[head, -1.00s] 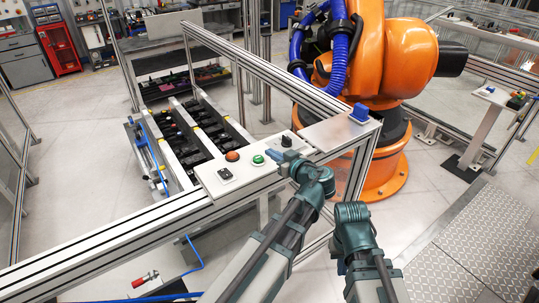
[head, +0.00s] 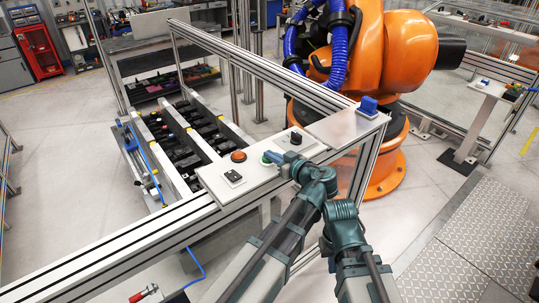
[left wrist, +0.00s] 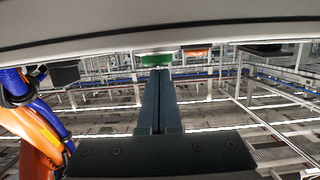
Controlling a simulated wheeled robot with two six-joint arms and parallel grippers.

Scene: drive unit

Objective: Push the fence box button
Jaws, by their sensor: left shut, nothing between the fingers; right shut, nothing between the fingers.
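The fence box is a pale panel (head: 211,178) on top of the fence rail. It carries a green button (head: 267,160), an orange-red button (head: 238,156) and dark switches. My left gripper (head: 274,157) is shut and empty, its bluish fingertips right at the green button and partly covering it. In the left wrist view, the shut fingers (left wrist: 159,75) point straight at the green button (left wrist: 157,60); whether they touch cannot be told. The orange-red button (left wrist: 196,53) shows beside it. My right gripper (head: 331,262) is low beside the right wrist, mostly hidden, away from the panel.
A fence frame rail (head: 100,252) runs diagonally under the panel. A blue knob (head: 369,105) stands on a plate at the rail's corner. An orange robot arm (head: 406,55) stands behind. A dark-slotted rack (head: 190,140) lies inside the fence.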

